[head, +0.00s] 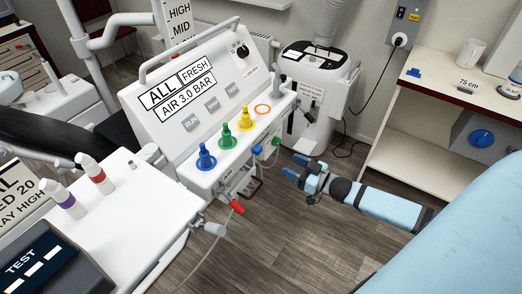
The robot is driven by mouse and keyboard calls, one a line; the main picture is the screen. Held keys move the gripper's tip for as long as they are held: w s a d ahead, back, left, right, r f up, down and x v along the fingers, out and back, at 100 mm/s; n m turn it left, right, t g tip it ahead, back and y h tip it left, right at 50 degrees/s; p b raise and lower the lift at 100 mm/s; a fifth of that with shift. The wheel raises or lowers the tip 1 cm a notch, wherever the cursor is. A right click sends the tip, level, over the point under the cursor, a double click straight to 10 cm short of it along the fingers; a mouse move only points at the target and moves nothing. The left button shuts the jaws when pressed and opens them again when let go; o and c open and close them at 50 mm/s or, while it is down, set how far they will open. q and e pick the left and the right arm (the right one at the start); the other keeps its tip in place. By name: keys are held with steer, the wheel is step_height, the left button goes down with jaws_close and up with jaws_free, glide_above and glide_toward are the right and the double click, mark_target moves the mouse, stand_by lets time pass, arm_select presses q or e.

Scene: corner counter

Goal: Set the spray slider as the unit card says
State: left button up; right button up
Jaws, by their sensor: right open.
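The unit card (18,196) lies at the left edge, partly cut off; its visible lines end in "AL", "LD 20" and "AY HIGH". A white scale plate marked "HIGH" and "MID" (178,20) stands at the top, behind the white unit. Its lower part is hidden by the unit's panel, and I cannot make out a slider knob on it. My right gripper (294,167) is open and empty, with blue fingertips, over the floor just right of the unit's front. It is well apart from the scale plate. My left gripper is not in view.
The white unit's sign (181,92) reads "ALL FRESH AIR 3.0 BAR". Blue (205,157), green (226,135) and yellow (246,118) connectors stand on its ledge. A red-handled valve (236,208) juts out below. A white machine (312,85) stands behind my right gripper. A shelf is at right.

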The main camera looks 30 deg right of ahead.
mark_target(261, 150)
steer(key=p+x, duration=0.1)
steer(key=x, duration=1)
steer(key=shift+w+a, duration=0.15)
steer(key=shift+w, duration=0.1)
steer(key=shift+c, duration=0.2)
jaws_close()
steer(key=w+d, duration=0.1)
steer(key=d, duration=0.1)
steer(key=w+d+b, duration=0.1)
steer(key=d, duration=0.1)
steer(key=w+d+b, duration=0.1)
steer(key=d, duration=0.2)
steer(key=shift+f, duration=0.1)
steer(key=shift+d, duration=0.35)
steer(key=shift+w+d, duration=0.1)
